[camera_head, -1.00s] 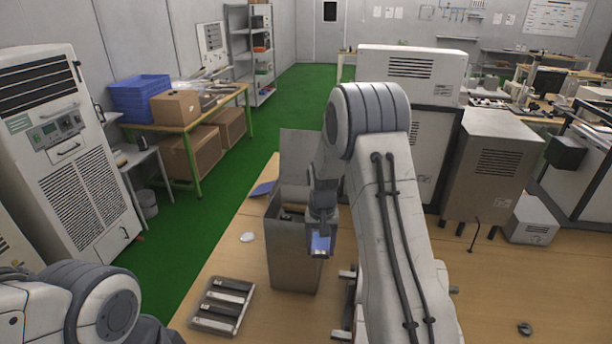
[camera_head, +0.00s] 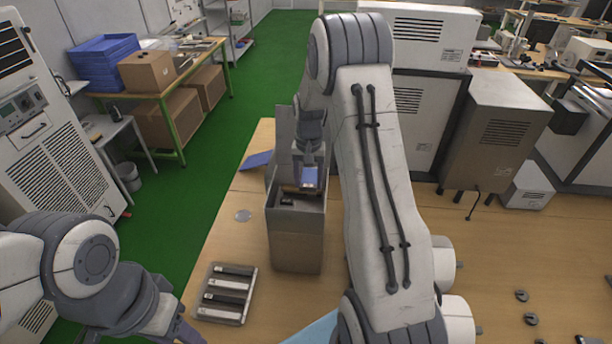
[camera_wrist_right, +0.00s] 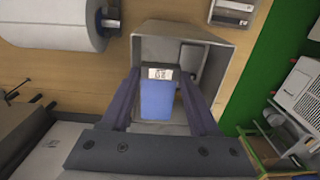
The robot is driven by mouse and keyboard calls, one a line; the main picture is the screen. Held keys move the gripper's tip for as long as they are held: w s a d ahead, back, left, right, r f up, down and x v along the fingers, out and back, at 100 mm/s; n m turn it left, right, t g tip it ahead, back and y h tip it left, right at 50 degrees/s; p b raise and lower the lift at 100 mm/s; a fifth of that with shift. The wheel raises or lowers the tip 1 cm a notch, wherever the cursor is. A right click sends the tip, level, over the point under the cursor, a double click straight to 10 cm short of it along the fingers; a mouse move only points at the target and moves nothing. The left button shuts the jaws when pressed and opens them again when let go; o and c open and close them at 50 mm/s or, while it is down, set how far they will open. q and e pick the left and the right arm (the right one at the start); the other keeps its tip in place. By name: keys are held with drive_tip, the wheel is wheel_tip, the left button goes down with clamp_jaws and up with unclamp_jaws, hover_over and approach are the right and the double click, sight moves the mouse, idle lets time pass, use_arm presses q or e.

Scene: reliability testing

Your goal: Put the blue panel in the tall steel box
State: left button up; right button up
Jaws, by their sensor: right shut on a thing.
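The tall steel box (camera_head: 296,240) stands upright on the wooden table with its top open; a raised lid (camera_head: 284,135) shows at its back. My right gripper (camera_head: 310,174) is above the box opening. It is shut on the blue panel (camera_head: 309,178), which also shows between the fingers in the right wrist view (camera_wrist_right: 157,100), with a white label (camera_wrist_right: 160,73) at its far end. The box's rim (camera_wrist_right: 190,33) surrounds the panel in that view. Dark items (camera_head: 290,199) show inside the box.
A tray (camera_head: 219,317) with several black and light bars lies left of the box. Large machines (camera_head: 490,130) stand at the right.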

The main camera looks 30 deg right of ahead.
drive_tip(key=f+b, duration=0.3)
drive_tip(key=f, duration=0.2)
drive_tip(key=f+b, duration=0.4)
drive_tip(key=f, duration=0.1)
drive_tip(key=f+b, duration=0.4)
drive_tip(key=f, duration=0.1)
drive_tip(key=shift+s+d+f, duration=0.1)
drive_tip(key=shift+d+f, duration=0.1)
drive_tip(key=shift+d, duration=0.1)
drive_tip(key=o, duration=1.4)
drive_tip(key=shift+a, duration=0.1)
drive_tip(key=shift+r, duration=0.1)
